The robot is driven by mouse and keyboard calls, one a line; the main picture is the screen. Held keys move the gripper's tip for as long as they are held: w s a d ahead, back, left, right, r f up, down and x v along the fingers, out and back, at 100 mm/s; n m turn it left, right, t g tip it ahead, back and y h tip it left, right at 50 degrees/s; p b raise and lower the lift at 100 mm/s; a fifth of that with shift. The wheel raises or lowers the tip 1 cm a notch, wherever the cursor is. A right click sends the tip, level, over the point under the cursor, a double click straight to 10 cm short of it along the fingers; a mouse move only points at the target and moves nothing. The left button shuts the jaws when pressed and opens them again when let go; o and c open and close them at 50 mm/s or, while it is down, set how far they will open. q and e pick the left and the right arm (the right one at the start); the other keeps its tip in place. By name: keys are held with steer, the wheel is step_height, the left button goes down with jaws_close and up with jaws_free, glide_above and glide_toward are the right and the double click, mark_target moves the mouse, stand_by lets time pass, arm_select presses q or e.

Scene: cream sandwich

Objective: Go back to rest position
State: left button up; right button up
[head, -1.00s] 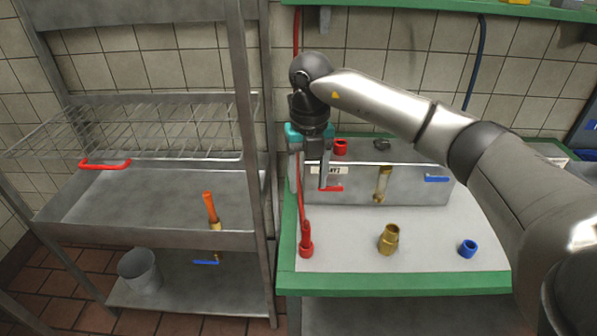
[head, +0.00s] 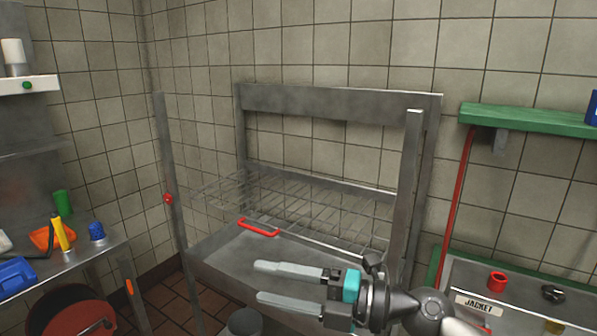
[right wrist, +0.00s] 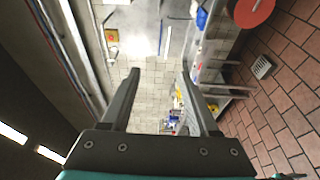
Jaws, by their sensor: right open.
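My right gripper (head: 262,282) shows at the lower middle of the head view. Its two pale fingers point left, apart, with nothing between them. It is in front of the metal rack. In the right wrist view the two dark fingers (right wrist: 155,95) are also spread and empty, with wall and floor far beyond them. My left gripper is in neither view.
A metal rack (head: 340,102) with a wire shelf (head: 320,212) and a red handle (head: 258,229) stands behind the gripper. A side table with coloured items, including a blue tray (head: 14,277), is at left. A green shelf (head: 530,119) and a steel box labelled JACKET (head: 520,318) are at right. A bucket (head: 245,322) sits low.

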steer(key=w+d+r+m+t+h, duration=0.15)
steer(key=d+m+t+h, duration=0.25)
steer(key=m+t, duration=0.4)
steer(key=w+d+r+m+t+h, duration=0.1)
steer(key=w+d+m+t+h, duration=0.1)
steer(key=d+m+t+h, duration=0.5)
steer(key=s+d+f+m+g+h, duration=0.3)
steer(key=d+f+m+g+h, duration=0.3)
steer(key=f+m, duration=0.7)
steer(key=s+d+f+m+g, duration=0.1)
steer(key=s+f+g, duration=0.5)
steer(key=s, duration=0.5)
steer(key=s+d+f+m+g, duration=0.15)
steer(key=s+f+g, duration=0.35)
steer(key=s+f, duration=0.5)
steer(key=s+f+b, duration=0.3)
steer(key=f+b, duration=0.1)
steer(key=f, duration=2)
steer(key=s+d+f+g+b, duration=0.2)
steer(key=s+f+b, duration=0.1)
steer(key=s+f, duration=1.2)
step_height(320, 180, down, 3)
steer(key=shift+s+d+r, duration=0.1)
steer(key=shift+s+d, duration=0.1)
steer(key=shift+d, duration=0.15)
